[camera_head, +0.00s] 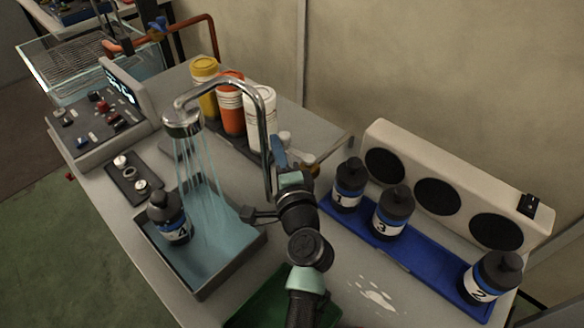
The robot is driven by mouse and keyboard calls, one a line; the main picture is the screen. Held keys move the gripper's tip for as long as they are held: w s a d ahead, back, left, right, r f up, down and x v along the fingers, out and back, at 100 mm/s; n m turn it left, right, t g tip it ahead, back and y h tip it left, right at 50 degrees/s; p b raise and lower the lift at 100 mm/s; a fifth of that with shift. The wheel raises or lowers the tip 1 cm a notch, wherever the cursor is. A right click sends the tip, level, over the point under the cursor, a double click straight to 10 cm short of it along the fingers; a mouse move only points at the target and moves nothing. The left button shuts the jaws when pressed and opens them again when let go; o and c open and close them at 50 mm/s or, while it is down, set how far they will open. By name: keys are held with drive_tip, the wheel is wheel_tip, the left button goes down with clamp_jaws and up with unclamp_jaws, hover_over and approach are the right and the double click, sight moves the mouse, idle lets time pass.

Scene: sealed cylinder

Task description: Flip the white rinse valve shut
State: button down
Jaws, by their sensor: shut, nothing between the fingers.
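A tall chrome rinse spout (262,105) curves over to a shower head (183,120), and water streams (200,165) fall from it into a grey tray (205,283). A small white part (285,138), which looks like the rinse valve, shows behind the spout's upright. Its lever position cannot be made out. My gripper (278,152) is shut and empty at the end of my arm, close to the spout's upright and just in front of the white part. I cannot tell whether it touches either. My wrist and gripper hide part of the spout's base.
Black bottle 4 (168,218) stands in the tray. Bottles 1 (348,185), 3 (392,210) and 2 (488,280) stand on a blue rack (425,262) before a white three-hole panel (455,172). Yellow, orange and white containers (230,105) stand behind the spout. A white puddle (377,297) lies front right.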

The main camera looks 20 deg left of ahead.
drive_tip(key=shift+d, duration=0.1)
idle(0.4)
drive_tip(key=b+v, duration=0.1)
drive_tip(key=v, duration=1.2)
